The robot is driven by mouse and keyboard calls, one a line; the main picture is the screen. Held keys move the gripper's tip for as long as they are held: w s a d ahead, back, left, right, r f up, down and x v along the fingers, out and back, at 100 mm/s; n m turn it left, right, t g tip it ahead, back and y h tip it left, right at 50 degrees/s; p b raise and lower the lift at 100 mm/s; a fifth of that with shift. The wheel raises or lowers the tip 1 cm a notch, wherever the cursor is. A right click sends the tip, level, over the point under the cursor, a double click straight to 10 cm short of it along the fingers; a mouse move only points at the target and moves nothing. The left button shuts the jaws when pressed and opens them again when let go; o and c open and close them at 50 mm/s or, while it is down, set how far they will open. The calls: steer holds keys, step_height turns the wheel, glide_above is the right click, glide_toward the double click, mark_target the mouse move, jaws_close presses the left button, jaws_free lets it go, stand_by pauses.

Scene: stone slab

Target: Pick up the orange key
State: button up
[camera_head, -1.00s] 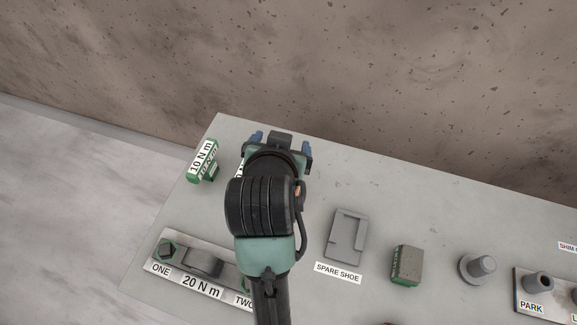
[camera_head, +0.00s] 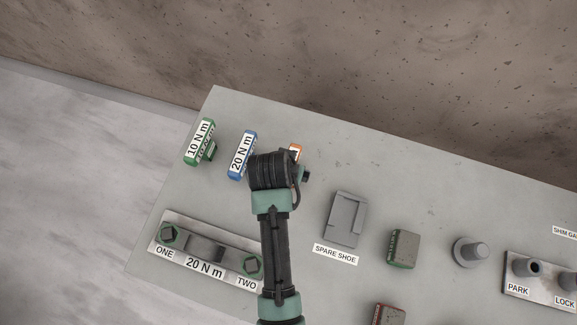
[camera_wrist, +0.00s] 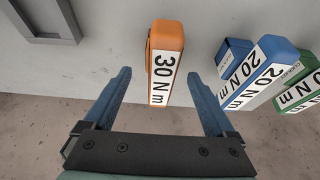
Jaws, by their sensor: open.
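The orange key (camera_wrist: 167,62), marked 30 N m, lies on the stone slab in the wrist view. In the head view only a small end of the orange key (camera_head: 295,149) shows; my arm hides the rest. My gripper (camera_wrist: 162,78) is open, with one blue finger on each side of the orange key and gaps between. The fingers do not touch it in the wrist view; their height over the slab is hard to tell. In the head view my wrist hides the gripper.
The blue 20 N m key (camera_head: 242,155) lies close beside the orange one, just beyond a finger in the wrist view. The green 10 N m key (camera_head: 199,142) is further left. A spare shoe (camera_head: 345,218) and small blocks (camera_head: 403,248) stand to the right. A bolt plate (camera_head: 205,250) is at front left.

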steer(key=shift+p+x, duration=0.3)
steer(key=shift+x, duration=2.1)
steer(key=shift+a, duration=0.1)
jaws_close()
steer(key=shift+w+r, duration=0.1)
